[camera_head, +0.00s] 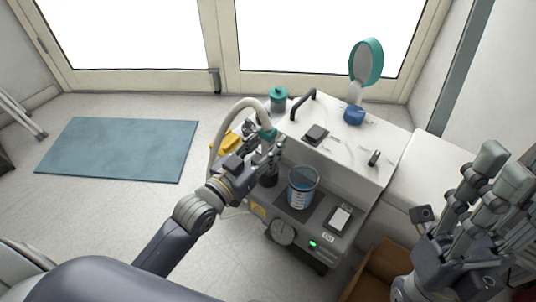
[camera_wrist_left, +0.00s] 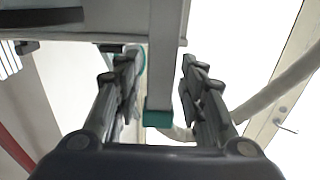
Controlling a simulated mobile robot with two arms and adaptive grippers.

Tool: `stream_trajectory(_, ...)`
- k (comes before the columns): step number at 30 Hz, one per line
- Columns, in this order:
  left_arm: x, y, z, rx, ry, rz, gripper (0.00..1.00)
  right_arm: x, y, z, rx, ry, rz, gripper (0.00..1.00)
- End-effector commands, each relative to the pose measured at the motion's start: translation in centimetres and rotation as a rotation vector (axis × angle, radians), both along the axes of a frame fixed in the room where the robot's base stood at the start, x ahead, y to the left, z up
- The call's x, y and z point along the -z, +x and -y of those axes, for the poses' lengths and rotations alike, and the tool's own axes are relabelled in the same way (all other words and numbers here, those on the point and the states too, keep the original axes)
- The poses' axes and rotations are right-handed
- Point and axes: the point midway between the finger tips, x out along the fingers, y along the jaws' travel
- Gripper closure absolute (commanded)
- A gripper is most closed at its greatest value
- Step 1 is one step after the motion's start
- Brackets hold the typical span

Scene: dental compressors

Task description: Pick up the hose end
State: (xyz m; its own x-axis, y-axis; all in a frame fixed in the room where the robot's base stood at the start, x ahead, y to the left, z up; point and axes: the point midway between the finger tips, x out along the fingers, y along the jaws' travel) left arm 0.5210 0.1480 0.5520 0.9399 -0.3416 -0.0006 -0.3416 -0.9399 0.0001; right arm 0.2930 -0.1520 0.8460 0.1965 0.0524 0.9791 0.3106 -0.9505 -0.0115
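The beige hose (camera_head: 240,104) arcs up from beside the white compressor unit and bends down to its hose end with a teal collar (camera_head: 268,134). My left gripper (camera_head: 264,148) is open at this end. In the left wrist view a teal collar (camera_wrist_left: 158,119) shows between the two spread fingers of the left gripper (camera_wrist_left: 160,80), with a gap on each side. The beige hose (camera_wrist_left: 283,86) runs off to the right there. My right gripper (camera_head: 478,185) is at the right, its fingers apart and empty.
The white unit (camera_head: 352,152) carries a black handle (camera_head: 303,104) and a round teal-rimmed mirror (camera_head: 367,62). A clear cup with blue contents (camera_head: 302,188) stands on its lower front. A cardboard box (camera_head: 378,272) is at lower right. A blue mat (camera_head: 120,149) lies on open floor.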

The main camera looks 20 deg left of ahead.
Motion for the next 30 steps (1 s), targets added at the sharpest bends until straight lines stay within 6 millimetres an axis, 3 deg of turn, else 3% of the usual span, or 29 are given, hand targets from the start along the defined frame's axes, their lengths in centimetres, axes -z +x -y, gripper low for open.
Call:
stream_trajectory(1, 0.0, 0.0, 0.0, 0.0, 0.0, 0.0, 0.82, 0.0, 0.0, 0.0, 0.0, 0.0, 0.0, 0.6)
stream_trajectory(3, 0.0, 0.0, 0.0, 0.0, 0.0, 0.0, 0.97, 0.0, 0.0, 0.0, 0.0, 0.0, 0.0, 0.6)
stream_trajectory(4, 0.0, 0.0, 0.0, 0.0, 0.0, 0.0, 1.0, 0.0, 0.0, 0.0, 0.0, 0.0, 0.0, 0.6)
stream_trajectory(16, -0.4, 0.0, 0.0, 0.0, 0.0, 0.002, 1.0, -0.2, 0.0, 0.0, 0.0, 0.0, -0.001, 0.6)
stream_trajectory(24, -3.3, 0.0, 0.0, -0.001, 0.0, 0.004, 1.0, -1.9, 0.0, 0.0, 0.0, 0.0, 0.001, 0.6)
stream_trajectory(30, -5.1, 0.0, 0.0, -0.001, 0.0, 0.003, 1.0, -1.4, 3.5, -0.8, 0.011, -0.056, -0.172, 0.6)
